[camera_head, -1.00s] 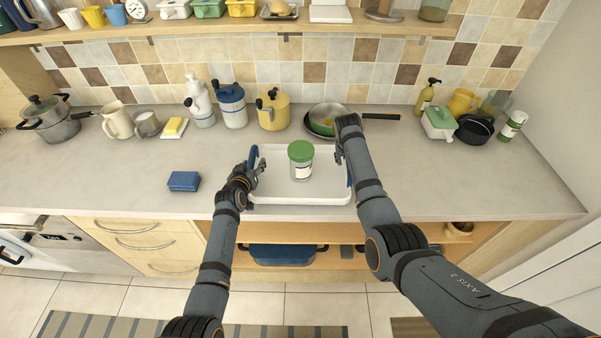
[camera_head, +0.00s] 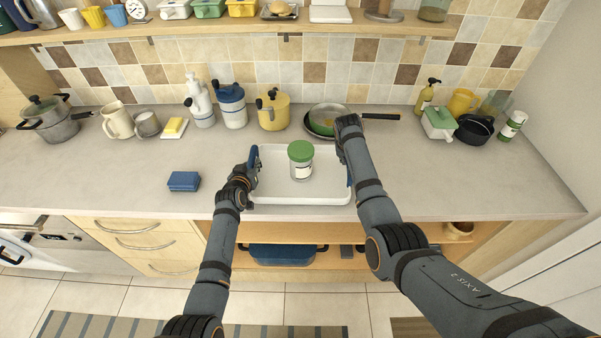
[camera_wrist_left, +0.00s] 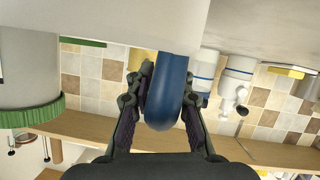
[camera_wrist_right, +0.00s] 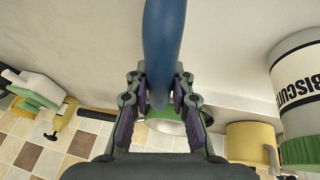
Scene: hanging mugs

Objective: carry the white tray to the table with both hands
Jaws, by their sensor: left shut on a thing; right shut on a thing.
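The white tray (camera_head: 300,190) is on the grey counter near its front edge, with blue handles at its left and right ends. My left gripper (camera_head: 250,178) is shut on the tray's left blue handle, which shows between the fingers in the left wrist view (camera_wrist_left: 168,95). My right gripper (camera_head: 343,155) is shut on the right blue handle, seen in the right wrist view (camera_wrist_right: 163,50). My right arm hides much of that handle in the head view. Whether the tray touches the counter I cannot tell.
A blue sponge (camera_head: 184,181) lies left of the tray.

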